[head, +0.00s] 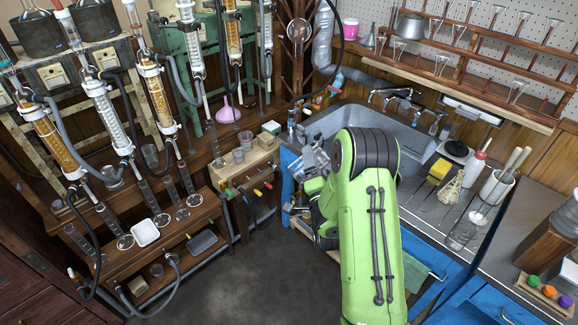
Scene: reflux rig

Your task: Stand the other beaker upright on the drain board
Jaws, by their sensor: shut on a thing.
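My gripper (309,160) is at the end of my bent green arm, over the left front edge of the sink unit. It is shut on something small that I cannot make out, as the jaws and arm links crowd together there. A clear glass beaker (463,235) stands on the steel drain board (425,200), right of the sink. Small glass beakers (239,156) stand on the low wooden bench to the left of my gripper. My arm hides part of the sink and the drain board's left side.
The drain board also holds a yellow sponge (438,170), a white pot of tools (497,187) and a bottle (475,163). Taps (400,95) stand behind the sink (335,118). Tall glass columns (105,115) fill the left. Some dark floor (265,275) is clear.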

